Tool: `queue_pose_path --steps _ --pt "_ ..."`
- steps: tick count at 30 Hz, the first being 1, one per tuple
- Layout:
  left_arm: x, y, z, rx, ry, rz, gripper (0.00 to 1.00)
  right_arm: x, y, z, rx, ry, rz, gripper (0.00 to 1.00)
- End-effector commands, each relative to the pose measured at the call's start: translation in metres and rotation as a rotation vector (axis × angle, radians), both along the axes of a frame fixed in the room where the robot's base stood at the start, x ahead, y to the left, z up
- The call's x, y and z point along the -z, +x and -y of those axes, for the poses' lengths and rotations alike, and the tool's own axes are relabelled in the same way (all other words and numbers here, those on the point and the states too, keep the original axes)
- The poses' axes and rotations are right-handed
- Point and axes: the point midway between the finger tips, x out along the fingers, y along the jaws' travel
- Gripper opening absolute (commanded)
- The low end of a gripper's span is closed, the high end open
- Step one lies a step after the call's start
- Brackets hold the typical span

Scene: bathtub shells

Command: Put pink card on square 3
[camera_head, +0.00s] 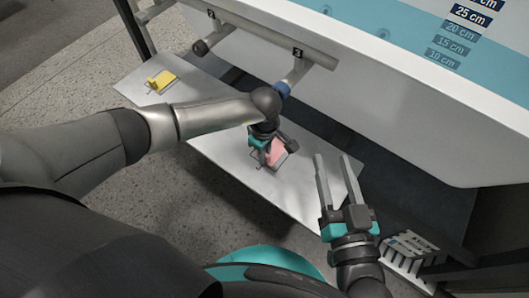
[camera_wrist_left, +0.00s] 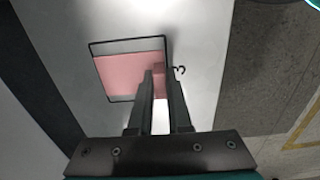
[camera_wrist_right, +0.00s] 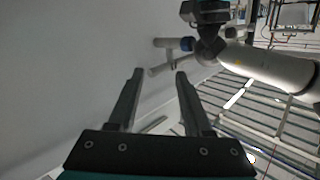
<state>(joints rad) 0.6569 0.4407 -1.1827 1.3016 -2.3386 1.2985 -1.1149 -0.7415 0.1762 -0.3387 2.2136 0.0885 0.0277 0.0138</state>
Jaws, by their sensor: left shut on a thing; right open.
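The pink card (camera_head: 276,152) lies at the black square outline on the grey board in the head view. In the left wrist view the pink card (camera_wrist_left: 130,72) lies mostly inside the black outline of square 3 (camera_wrist_left: 105,46), with a strip of bare board at its top edge. The digit 3 (camera_wrist_left: 179,71) is printed beside it. My left gripper (camera_wrist_left: 160,85) is shut on the small raised tab of the card. It also shows in the head view (camera_head: 266,150).
A yellow card (camera_head: 161,80) with a handle lies on the board's far left part. The board (camera_head: 310,185) has bare room to the right. The white tub wall (camera_head: 400,110) with pipes stands behind. A white rack (camera_head: 408,250) stands at lower right.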

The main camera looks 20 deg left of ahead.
Motion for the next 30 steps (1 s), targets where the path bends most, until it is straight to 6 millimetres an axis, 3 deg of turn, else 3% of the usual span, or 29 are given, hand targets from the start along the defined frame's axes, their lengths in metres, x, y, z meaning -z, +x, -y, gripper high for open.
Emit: queue_pose_path --steps 1,2,9,17,30 --pt "0.002 0.000 0.000 0.000 0.000 0.000 0.00 0.000 0.000 0.000 0.000 0.002 0.003 0.50" --pt "0.002 0.000 0.000 0.000 0.000 0.000 0.20 0.000 0.000 0.000 0.000 0.003 0.004 0.50" --pt "0.001 0.000 0.000 0.000 0.000 0.000 0.46 0.000 0.000 0.000 0.000 0.003 0.004 0.50" --pt "0.000 0.000 0.000 0.000 0.000 0.000 0.46 0.000 0.000 0.000 0.000 0.002 0.003 0.50" --pt "-0.023 0.001 0.000 0.001 -0.001 0.002 0.46 0.010 0.009 0.010 -0.007 -0.103 -0.152 0.50"
